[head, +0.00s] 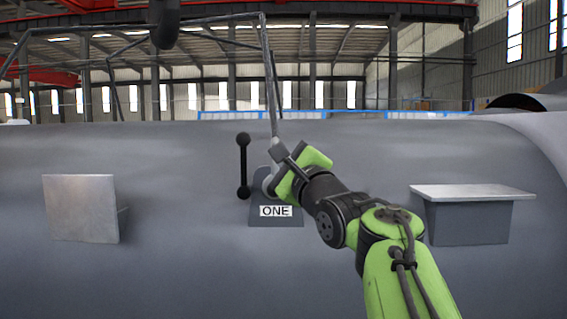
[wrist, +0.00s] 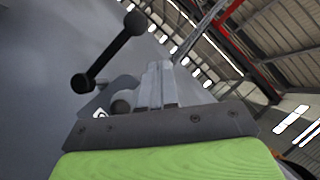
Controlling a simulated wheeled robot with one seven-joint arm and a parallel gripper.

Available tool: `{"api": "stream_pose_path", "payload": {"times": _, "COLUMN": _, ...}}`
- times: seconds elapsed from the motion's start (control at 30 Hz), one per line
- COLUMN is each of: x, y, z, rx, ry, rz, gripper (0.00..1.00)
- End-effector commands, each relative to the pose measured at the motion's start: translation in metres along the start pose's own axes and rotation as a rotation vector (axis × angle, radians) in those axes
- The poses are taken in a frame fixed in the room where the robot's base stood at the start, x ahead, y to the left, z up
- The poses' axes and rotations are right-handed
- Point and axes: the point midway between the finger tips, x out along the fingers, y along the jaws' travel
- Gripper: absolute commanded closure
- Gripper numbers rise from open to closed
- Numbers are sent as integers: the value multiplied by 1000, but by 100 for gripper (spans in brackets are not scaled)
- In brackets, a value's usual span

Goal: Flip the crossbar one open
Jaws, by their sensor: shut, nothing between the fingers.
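The crossbar (head: 243,165) is a black bar with a round ball at each end. It stands upright in the head view, just left of a grey plate (head: 290,217) with a white label reading ONE. In the wrist view the crossbar (wrist: 107,53) slants at upper left, clear of my fingers. My gripper (head: 279,151) is in front of and above the plate, to the right of the crossbar. In the wrist view my gripper (wrist: 158,68) has its fingers together with nothing between them. A rounded grey knob (wrist: 121,107) shows beside them. My gripper partly hides the plate.
A tilted flat square panel (head: 80,207) sticks out at left. A box with a flat light lid (head: 472,192) sticks out at right. Thin grey pipes (head: 268,60) rise behind my gripper. The curved grey shell (head: 170,280) is bare below.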

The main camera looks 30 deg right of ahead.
Motion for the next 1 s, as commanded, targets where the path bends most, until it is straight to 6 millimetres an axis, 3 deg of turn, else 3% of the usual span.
{"api": "stream_pose_path", "payload": {"times": 0.5, "x": -85, "y": -25, "z": 6, "rx": -1, "ry": 2, "rz": 2, "gripper": 100}}
{"api": "stream_pose_path", "payload": {"times": 0.67, "x": -94, "y": -29, "z": 7, "rx": 2, "ry": 0, "rz": 4, "gripper": 100}}
{"api": "stream_pose_path", "payload": {"times": 1.0, "x": -93, "y": -29, "z": 8, "rx": 2, "ry": 0, "rz": 5, "gripper": 100}}
